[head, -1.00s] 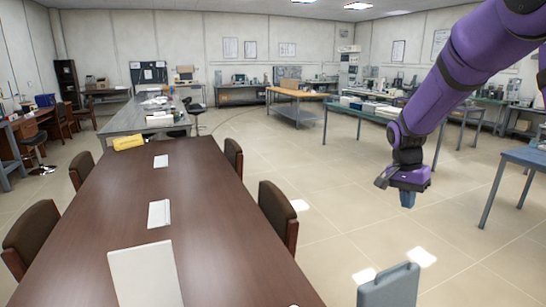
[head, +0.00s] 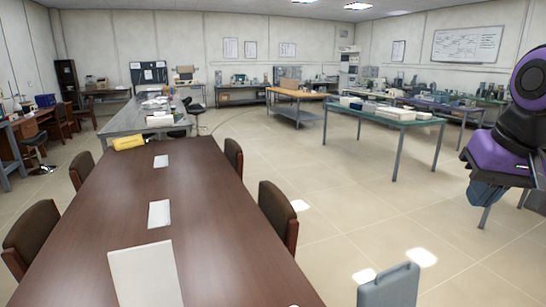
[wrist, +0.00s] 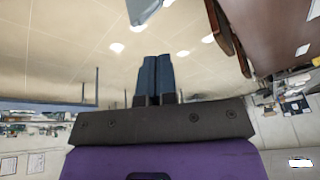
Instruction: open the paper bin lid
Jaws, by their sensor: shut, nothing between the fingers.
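A grey-blue upright shape with a small handle-like top (head: 388,288) shows at the bottom edge of the head view, right of the long table; it looks like the paper bin, mostly cut off. A grey-blue piece, likely the same bin (wrist: 145,10), shows at the top of the wrist view. My gripper (head: 486,195) is at the right of the head view, pointing down, well apart from the bin. In the wrist view its two dark fingers (wrist: 155,78) are together, with nothing between them.
A long brown table (head: 190,215) with chairs, such as the one at its right side (head: 277,215), fills the left. A green-topped table (head: 385,113) stands beyond, at the right. The pale floor (head: 350,205) between them is open.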

